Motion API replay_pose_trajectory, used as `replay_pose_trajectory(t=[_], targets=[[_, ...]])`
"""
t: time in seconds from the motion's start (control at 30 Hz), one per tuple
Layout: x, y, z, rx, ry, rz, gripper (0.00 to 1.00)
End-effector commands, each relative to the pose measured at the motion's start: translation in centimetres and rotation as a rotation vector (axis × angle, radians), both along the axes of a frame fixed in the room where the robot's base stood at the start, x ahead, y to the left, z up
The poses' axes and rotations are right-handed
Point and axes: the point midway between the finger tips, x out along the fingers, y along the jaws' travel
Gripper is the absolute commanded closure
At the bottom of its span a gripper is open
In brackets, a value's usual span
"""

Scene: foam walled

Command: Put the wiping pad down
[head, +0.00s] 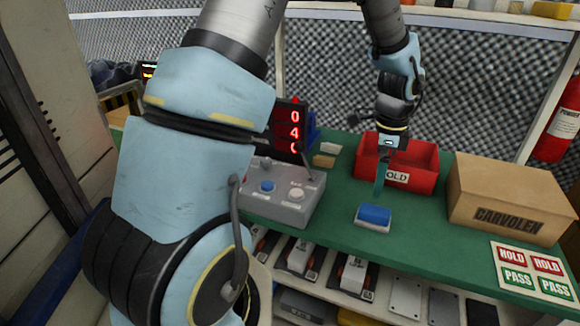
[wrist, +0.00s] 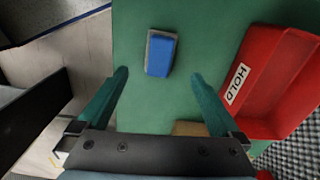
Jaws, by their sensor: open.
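The wiping pad (head: 374,216), a blue block on a pale grey base, lies flat on the green table near its front edge. In the wrist view the pad (wrist: 161,53) lies beyond and between my two teal fingers, apart from both. My gripper (head: 380,190) is above the table, just behind the pad in the head view. In the wrist view my gripper (wrist: 158,75) is open, fingers wide apart with nothing between them. One finger hides part of the red bin in the head view.
A red HOLD bin (head: 428,160) stands close behind my gripper, and it shows at right in the wrist view (wrist: 270,108). A cardboard box (head: 508,222) is at right. A grey button box (head: 275,203) is at left. Green table (head: 425,225) is clear around the pad.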

Motion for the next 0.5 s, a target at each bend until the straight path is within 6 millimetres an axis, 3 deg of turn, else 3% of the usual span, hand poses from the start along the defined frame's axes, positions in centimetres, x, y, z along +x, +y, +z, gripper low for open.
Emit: replay_pose_trajectory(t=[0.17, 0.3, 0.4, 0.5], targets=[[1.8, 10.1, 2.9, -0.013, -0.037, 0.519, 0.0], [0.6, 19.7, 4.9, -0.053, -0.065, 1.091, 0.0], [-1.2, 24.7, 5.8, -0.09, -0.077, 1.44, 0.0], [-3.0, 27.7, 6.2, -0.12, -0.08, 1.684, 0.0]])
